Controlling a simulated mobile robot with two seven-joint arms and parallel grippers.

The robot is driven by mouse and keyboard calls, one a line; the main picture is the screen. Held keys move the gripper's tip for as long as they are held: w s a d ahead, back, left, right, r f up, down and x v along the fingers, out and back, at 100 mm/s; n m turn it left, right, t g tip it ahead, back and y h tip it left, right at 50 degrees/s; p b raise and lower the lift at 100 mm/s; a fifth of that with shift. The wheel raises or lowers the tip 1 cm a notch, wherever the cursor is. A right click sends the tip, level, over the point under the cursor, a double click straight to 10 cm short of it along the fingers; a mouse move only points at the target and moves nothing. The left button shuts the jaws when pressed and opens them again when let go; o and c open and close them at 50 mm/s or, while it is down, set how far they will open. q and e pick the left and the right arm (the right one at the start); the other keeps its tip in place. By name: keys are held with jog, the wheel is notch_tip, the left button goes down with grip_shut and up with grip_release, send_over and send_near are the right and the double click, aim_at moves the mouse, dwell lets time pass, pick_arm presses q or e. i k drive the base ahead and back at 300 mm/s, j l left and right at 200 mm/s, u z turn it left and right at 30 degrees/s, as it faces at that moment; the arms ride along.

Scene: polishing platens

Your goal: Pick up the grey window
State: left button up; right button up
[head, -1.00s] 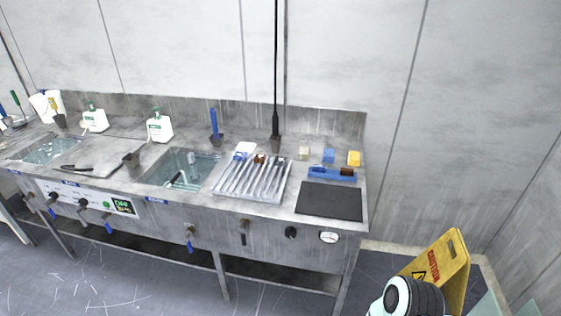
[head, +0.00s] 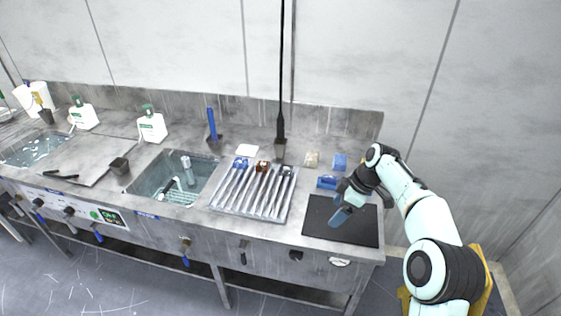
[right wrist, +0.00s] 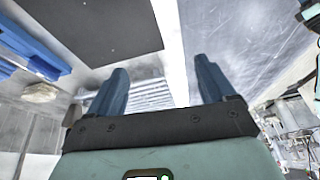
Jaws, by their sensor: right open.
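A small dark grey piece (head: 287,170) sits at the back right end of the ribbed metal rack (head: 237,208) in the head view. It may be the grey window, but it is too small to tell for sure. A blue piece (head: 241,163) and a brown piece (head: 263,166) stand left of it in the same row. My right gripper (head: 342,214) is above the black mat, right of the rack and apart from the grey piece. In the right wrist view its blue fingers (right wrist: 160,84) are spread with nothing between them. My left gripper is not in view.
The black mat (head: 318,229) is bare. A blue holder (head: 327,183), a beige block (head: 312,159) and a blue block (head: 340,162) lie behind it. A tall dark rod (head: 281,80) rises behind the rack. A water basin (head: 152,181) lies left of the rack.

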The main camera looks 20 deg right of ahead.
aim_at(284, 169)
jog(key=i, duration=1)
